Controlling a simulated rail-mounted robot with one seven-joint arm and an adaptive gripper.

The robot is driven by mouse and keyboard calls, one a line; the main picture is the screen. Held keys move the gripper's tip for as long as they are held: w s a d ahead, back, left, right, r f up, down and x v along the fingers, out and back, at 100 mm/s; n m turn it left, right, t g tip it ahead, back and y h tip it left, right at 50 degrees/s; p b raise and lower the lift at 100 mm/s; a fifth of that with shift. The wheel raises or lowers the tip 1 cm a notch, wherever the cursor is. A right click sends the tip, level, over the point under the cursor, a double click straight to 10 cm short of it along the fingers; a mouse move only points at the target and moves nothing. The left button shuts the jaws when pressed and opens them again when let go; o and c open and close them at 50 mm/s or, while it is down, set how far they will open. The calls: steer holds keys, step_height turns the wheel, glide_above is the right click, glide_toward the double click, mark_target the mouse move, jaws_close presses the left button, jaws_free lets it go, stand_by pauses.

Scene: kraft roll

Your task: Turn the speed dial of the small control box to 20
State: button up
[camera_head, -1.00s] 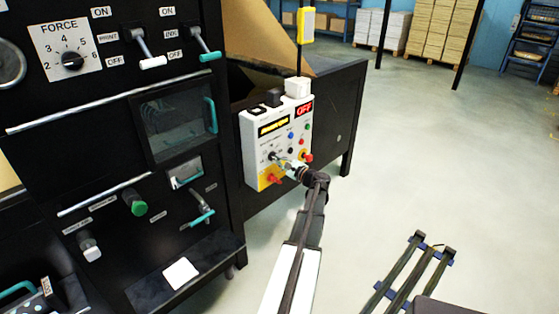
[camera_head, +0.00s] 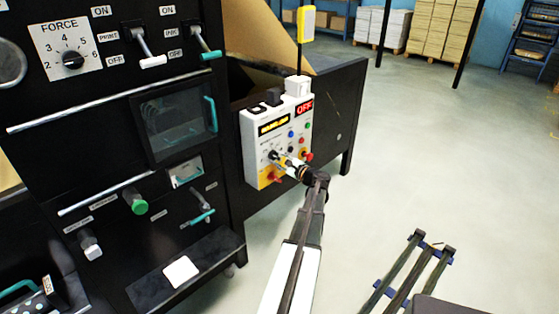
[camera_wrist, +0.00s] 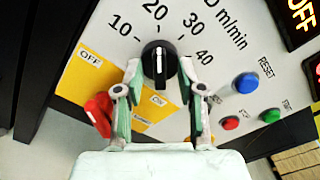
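The small white and yellow control box (camera_head: 250,160) hangs beside the black machine. Its speed dial (camera_wrist: 160,64) is a black knob with a white line, ringed by the numbers 10, 20, 30 and 40. The line points up in the wrist view, close to the 20. My gripper (camera_wrist: 160,72) has one fingertip on each side of the dial. I cannot tell whether both fingertips press on it. In the head view my gripper (camera_head: 283,160) reaches the box's front and partly hides the dial.
A red knob (camera_wrist: 98,113) sits by the left finger on a yellow plate. Blue (camera_wrist: 245,83), red (camera_wrist: 229,123) and green (camera_wrist: 270,115) buttons lie to the right. A red OFF display (camera_head: 304,108) is at the box's upper right. Open floor lies right.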

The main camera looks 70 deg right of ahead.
steer(key=v, duration=1.2)
stand_by(0.3)
